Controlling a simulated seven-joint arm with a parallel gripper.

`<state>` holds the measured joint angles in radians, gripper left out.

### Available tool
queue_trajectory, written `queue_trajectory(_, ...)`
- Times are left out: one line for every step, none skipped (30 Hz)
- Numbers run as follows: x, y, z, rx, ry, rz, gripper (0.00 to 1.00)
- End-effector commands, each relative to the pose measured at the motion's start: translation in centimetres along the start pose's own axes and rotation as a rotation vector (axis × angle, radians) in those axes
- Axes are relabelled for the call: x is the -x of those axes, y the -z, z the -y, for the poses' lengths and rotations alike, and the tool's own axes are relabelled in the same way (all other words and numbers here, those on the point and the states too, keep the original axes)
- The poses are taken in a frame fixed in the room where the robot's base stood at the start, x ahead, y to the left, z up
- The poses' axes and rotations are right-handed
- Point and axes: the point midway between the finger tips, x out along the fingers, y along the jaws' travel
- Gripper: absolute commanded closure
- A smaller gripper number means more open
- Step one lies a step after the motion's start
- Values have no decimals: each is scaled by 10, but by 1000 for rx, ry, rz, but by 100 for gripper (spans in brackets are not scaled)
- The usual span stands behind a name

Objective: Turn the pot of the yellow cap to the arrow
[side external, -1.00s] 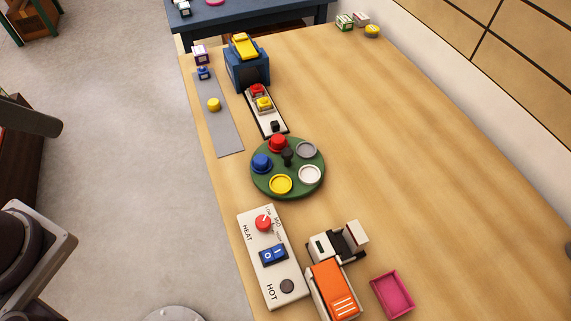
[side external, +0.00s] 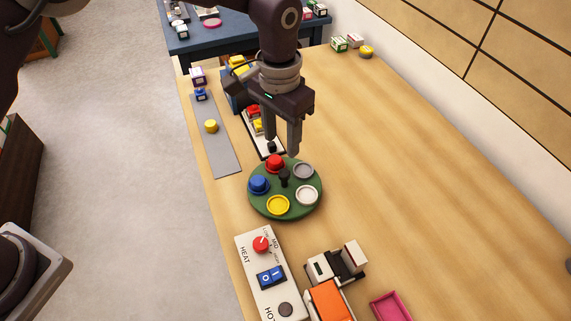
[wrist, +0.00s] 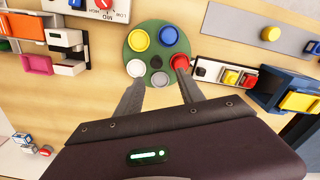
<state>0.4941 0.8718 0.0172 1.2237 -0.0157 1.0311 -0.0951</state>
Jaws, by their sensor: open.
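A round green turntable (side external: 255,205) stands mid-table with a black central knob (side external: 284,178). Around its rim are a yellow disc (side external: 278,205) at the front, a blue capped pot (side external: 258,184) at the left, a red one (side external: 274,163) at the back, and grey (side external: 303,171) and white (side external: 307,195) discs at the right. My gripper (side external: 282,146) is open and empty, above the turntable's back edge. In the wrist view its fingertips (wrist: 160,82) flank the turntable's near side. I cannot make out an arrow.
A HEAT/HOT panel (side external: 262,268) with a red dial and blue switch stands in front of the turntable. An orange device (side external: 330,300) and a pink tray (side external: 390,307) are at front right. A button box (side external: 259,135) stands behind. The table's right side is clear.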

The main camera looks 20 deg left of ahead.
Motion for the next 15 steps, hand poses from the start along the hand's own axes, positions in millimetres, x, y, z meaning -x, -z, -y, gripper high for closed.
queue_trajectory(-11, 2, -5, -8, 2, 10, 55)
queue_trajectory(-16, 3, -7, -10, 2, 13, 55)
queue_trajectory(-21, 3, -8, -12, 2, 16, 55)
queue_trajectory(-25, 3, -8, -12, 3, 18, 55)
queue_trajectory(-30, 3, -8, -12, 3, 20, 55)
queue_trajectory(-37, 3, -8, -12, 2, 19, 55)
queue_trajectory(-43, 2, -8, -12, 2, 20, 55)
queue_trajectory(-50, 2, -8, -12, 2, 19, 55)
queue_trajectory(-58, 2, -8, -12, 2, 20, 55)
queue_trajectory(-63, 2, -8, -11, 2, 19, 55)
queue_trajectory(-69, 2, -8, -11, 2, 20, 55)
queue_trajectory(-75, 2, -8, -11, 2, 18, 55)
queue_trajectory(-78, 2, -8, -11, 2, 17, 55)
queue_trajectory(-82, 2, -8, -11, 2, 18, 55)
queue_trajectory(-85, 2, -8, -11, 2, 17, 55)
